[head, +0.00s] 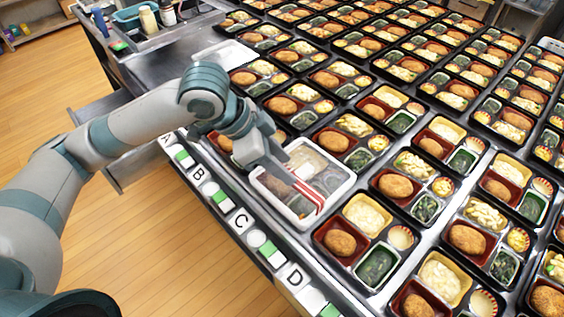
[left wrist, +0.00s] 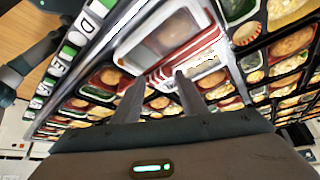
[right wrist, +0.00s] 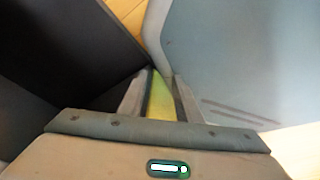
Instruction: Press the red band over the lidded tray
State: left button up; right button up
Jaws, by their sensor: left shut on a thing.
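The lidded tray (head: 335,160) is white with a clear lid. It sits at the table's front edge beside the letter strip, and its pale rim shows at the top of the left wrist view (left wrist: 140,42). The red band (head: 306,192), striped red and white, lies across the tray's near end; it also shows in the left wrist view (left wrist: 190,60). My left gripper (head: 290,180) is shut on the band, fingers low over the lid. Whether the band touches the lid all along is hard to tell. My right gripper (right wrist: 163,80) shows only in its own wrist view, fingers apart.
Rows of filled bento trays (head: 395,185) crowd the table to the right and behind. A side counter (head: 160,40) with bottles stands at the back left.

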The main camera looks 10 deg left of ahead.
pick_arm(q)
jog(key=shift+f, duration=0.6)
pick_arm(e)
jog(key=shift+s+d, duration=0.1)
jog(key=shift+s, duration=0.6)
jog(key=shift+w, duration=0.1)
